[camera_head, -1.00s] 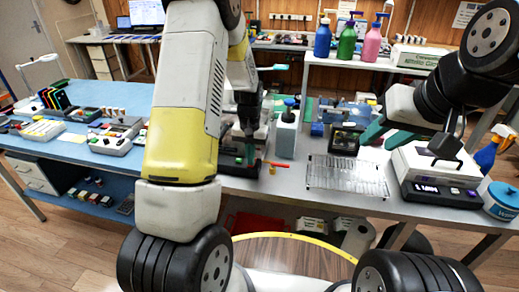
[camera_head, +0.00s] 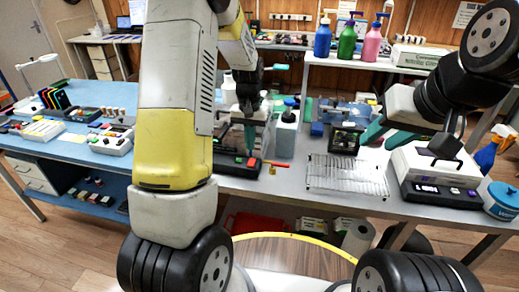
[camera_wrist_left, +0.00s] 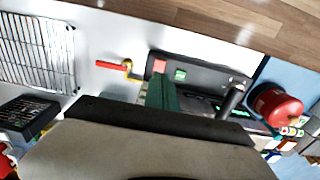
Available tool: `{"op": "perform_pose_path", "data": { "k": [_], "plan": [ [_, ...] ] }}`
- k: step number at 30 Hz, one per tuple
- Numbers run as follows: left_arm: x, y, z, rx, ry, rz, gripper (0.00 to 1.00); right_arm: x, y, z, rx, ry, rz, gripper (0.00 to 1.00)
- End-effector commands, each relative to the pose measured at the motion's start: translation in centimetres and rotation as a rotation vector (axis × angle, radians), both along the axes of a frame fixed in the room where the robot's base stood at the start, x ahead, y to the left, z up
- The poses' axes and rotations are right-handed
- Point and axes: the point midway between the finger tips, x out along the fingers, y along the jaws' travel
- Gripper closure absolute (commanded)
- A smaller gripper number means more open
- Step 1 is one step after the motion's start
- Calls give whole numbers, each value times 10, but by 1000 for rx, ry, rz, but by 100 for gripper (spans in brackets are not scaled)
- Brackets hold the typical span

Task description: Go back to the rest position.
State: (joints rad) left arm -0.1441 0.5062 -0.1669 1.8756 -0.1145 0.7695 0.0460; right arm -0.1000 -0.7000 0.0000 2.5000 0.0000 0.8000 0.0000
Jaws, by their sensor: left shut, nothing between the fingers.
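My left gripper (camera_head: 250,138) has green fingertips and points down just above a black device (camera_head: 225,168) with a red and a green button. The left wrist view shows its green fingers (camera_wrist_left: 162,93) together, with nothing between them, in front of the device (camera_wrist_left: 205,72); I cannot tell whether they touch it. My right gripper (camera_head: 385,132) has green fingers and hangs at the right, left of the white scale (camera_head: 432,165). Its finger gap is not clear.
A wire rack (camera_head: 345,175) lies on the grey table right of the device. A red-handled item (camera_head: 279,164) lies between them. A red round item (camera_wrist_left: 277,105) shows in the left wrist view.

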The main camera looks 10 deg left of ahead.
Motion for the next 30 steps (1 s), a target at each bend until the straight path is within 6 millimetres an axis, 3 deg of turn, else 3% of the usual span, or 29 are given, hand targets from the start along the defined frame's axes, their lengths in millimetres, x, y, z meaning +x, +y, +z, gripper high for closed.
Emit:
{"op": "perform_pose_path", "data": {
  "k": [10,14,20,24,30],
  "plan": [
    [0,0,3,0,-1,0,100,0,0,0,0,0,0,64],
    [-5,-1,19,-13,-24,3,100,0,0,0,0,0,0,64],
    [-39,-4,90,-69,-129,10,100,0,0,0,0,0,0,64],
    [-78,-8,140,-112,-217,9,100,0,0,0,0,0,0,64],
    [-142,-13,190,-158,-346,1,100,0,0,0,0,0,0,64]
  ]
}}
